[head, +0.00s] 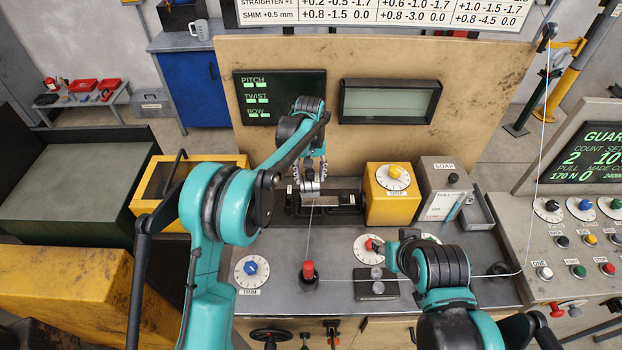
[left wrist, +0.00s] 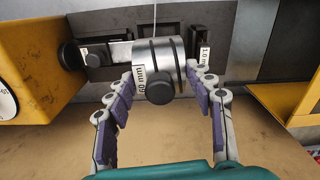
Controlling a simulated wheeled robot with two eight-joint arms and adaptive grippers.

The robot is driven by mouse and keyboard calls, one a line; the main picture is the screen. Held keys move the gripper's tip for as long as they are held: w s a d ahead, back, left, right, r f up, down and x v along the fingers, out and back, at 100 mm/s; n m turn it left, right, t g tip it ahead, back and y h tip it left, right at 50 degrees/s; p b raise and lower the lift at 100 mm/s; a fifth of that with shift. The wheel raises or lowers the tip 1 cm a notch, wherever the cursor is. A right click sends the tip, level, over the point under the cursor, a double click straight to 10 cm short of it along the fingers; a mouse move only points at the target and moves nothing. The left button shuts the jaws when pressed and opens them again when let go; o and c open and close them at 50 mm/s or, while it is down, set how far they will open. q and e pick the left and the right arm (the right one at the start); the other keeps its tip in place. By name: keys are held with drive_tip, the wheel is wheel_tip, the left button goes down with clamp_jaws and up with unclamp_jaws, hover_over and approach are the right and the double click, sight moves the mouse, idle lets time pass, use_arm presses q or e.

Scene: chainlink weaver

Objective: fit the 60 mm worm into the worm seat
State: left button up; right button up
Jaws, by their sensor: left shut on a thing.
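The 60 mm worm (left wrist: 165,55) is a silver grooved cylinder with a black knob on its near end and a "60 mm" label. In the head view it (head: 311,186) is small and partly hidden by the fingers. My left gripper (head: 310,174) is shut on it; in the left wrist view the padded fingers (left wrist: 168,82) stand at both sides of the worm. The worm is at the dark seat fixture (head: 345,203) at the back of the bench; I cannot tell whether it is seated. My right arm is at the lower right, its fingers hidden.
A yellow box with a dial (head: 391,205) and a grey soap box (head: 443,188) stand right of the fixture. A yellow-framed box (head: 165,183) is at the left. A red-topped post (head: 309,268) and a trim dial (head: 251,271) are in front. A thin wire crosses the bench.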

use_arm(q)
drive_tip(key=shift+w+f, duration=0.1)
drive_tip(key=shift+f+b, duration=2.3)
drive_tip(key=shift+f, duration=1.4)
drive_tip(key=shift+f+m+b, duration=0.3)
drive_tip(key=shift+f+b, duration=0.7)
drive_tip(key=shift+b, duration=0.05)
drive_tip(key=o, duration=1.6)
